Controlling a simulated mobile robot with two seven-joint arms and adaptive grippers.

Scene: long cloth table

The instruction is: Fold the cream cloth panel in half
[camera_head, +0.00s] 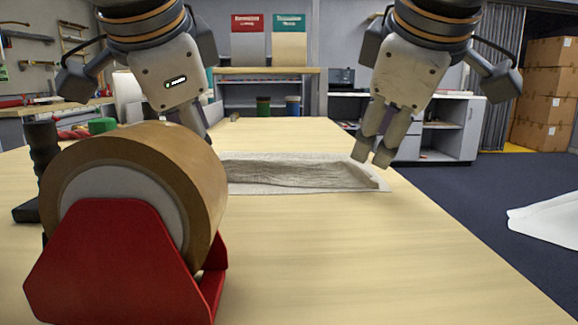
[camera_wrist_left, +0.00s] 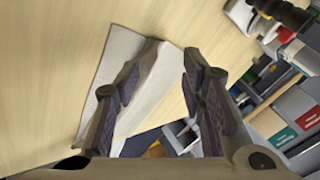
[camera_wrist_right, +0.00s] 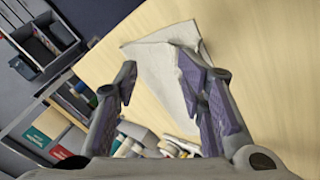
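The cream cloth panel (camera_head: 300,175) lies on the table beyond the tape roll, with a darker, rumpled band along its middle; its left end is hidden behind the roll. Its right end looks slightly raised. My right gripper (camera_head: 373,160) is above that right end, fingers apart and empty. The cloth shows beyond its fingers in the right wrist view (camera_wrist_right: 160,75). My left gripper (camera_wrist_left: 160,65) is also open and empty; its fingers are partly hidden by the roll in the head view. The cloth (camera_wrist_left: 121,50) shows behind and between its fingers in the left wrist view, with a ridge along it.
A big brown tape roll (camera_head: 170,170) on a red holder (camera_head: 110,265) stands at the front left. A black-handled object (camera_head: 42,160) and a green item (camera_head: 102,126) are beside it. The table (camera_head: 340,260) is clear in front of the cloth and to its right.

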